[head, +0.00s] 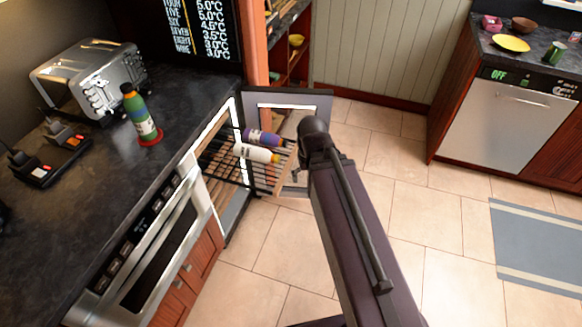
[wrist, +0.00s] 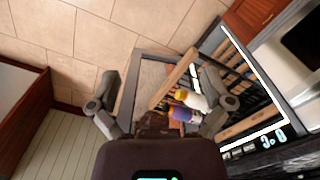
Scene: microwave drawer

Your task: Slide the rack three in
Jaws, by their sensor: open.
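A wire rack with a wooden front bar (head: 283,170) is pulled out of a lit, open cooler cabinet below the counter. A white bottle (head: 256,153) and a purple bottle (head: 262,137) lie on it. In the wrist view the rack's wooden front bar (wrist: 176,79) runs between my spread fingers, with the white bottle (wrist: 193,99) and purple bottle (wrist: 184,115) behind it. My gripper (wrist: 160,88) is open and empty in front of the rack; I cannot tell whether it touches the bar. In the head view my arm hides most of it. No rack number is readable.
The cooler door (head: 292,97) stands open behind the rack. Another wooden rack front (wrist: 250,125) sits in the cabinet in the wrist view. An oven (head: 150,255) is beside the cooler. A toaster (head: 92,78) and green bottle (head: 139,113) stand on the counter.

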